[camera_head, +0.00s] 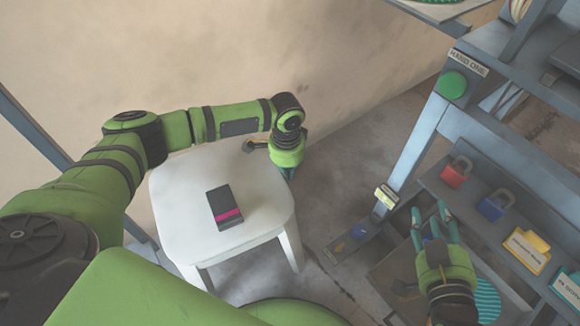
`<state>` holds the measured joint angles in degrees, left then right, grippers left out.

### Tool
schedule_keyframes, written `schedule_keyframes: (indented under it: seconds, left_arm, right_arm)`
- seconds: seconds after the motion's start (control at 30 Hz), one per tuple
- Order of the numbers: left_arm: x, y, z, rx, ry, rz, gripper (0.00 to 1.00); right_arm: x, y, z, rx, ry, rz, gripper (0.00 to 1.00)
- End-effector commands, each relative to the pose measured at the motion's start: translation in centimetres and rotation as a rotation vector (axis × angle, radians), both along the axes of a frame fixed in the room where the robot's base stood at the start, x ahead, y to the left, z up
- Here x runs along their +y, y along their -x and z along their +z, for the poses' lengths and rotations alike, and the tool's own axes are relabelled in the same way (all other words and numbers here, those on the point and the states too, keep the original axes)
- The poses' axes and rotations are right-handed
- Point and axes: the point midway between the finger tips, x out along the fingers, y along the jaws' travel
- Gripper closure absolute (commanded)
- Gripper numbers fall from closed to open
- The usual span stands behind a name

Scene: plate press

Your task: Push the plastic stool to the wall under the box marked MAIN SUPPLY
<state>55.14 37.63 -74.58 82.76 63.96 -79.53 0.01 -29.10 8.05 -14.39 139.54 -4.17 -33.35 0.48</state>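The white plastic stool (178,215) stands upright on the floor in the middle left of the head view, close to the wall. A flat dark object with a magenta stripe (225,207) lies on its seat. My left arm reaches over the stool's far side, and my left gripper (286,172) points down at its far right edge; its fingers are mostly hidden, so I cannot tell contact or opening. My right gripper (430,214) is at the lower right, apart from the stool, with its teal fingers spread. No box marked MAIN SUPPLY shows.
A grey metal frame (415,145) with a green button (451,85) stands at right. Its shelf holds a red padlock (455,174), a blue padlock (494,206) and a yellow labelled item (527,250). Bare floor (345,150) lies between stool and frame. The beige wall (200,60) is behind.

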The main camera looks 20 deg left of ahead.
Motion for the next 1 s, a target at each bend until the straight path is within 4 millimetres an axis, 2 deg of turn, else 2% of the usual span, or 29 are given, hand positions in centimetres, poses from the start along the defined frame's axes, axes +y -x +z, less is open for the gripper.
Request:
schedule_keyframes:
  seconds: [0.1, 0.27, 0.5, 0.73, 0.83, 1.0]
  left_arm:
    - [0.5, 0.4, 0.1, 0.007, -0.007, 0.002, 1.0]
    - [0.8, 0.7, 0.1, 0.008, -0.008, 0.004, 1.0]
    - [1.3, 1.2, 0.0, 0.01, -0.011, 0.003, 1.0]
    - [1.6, 1.6, -0.1, 0.009, -0.011, 0.002, 1.0]
    - [1.7, 1.6, -0.1, 0.008, -0.012, 0.002, 1.0]
    - [1.7, 1.7, -0.2, 0.009, -0.013, 0.002, 1.0]
  right_arm:
    - [-1.1, 0.9, -3.1, 0.165, 0.038, -0.025, 0.6]
    - [-2.7, 3.1, -7.1, 0.382, 0.084, -0.055, 0.6]
    - [-5.1, 7.9, -11.9, 0.707, 0.147, -0.096, 0.6]
    - [-6.8, 12.6, -14.3, 0.954, 0.188, -0.124, 0.6]
    - [-7.1, 13.6, -14.8, 1.005, 0.195, -0.128, 0.6]
    - [-7.2, 13.9, -14.9, 1.023, 0.198, -0.13, 0.6]
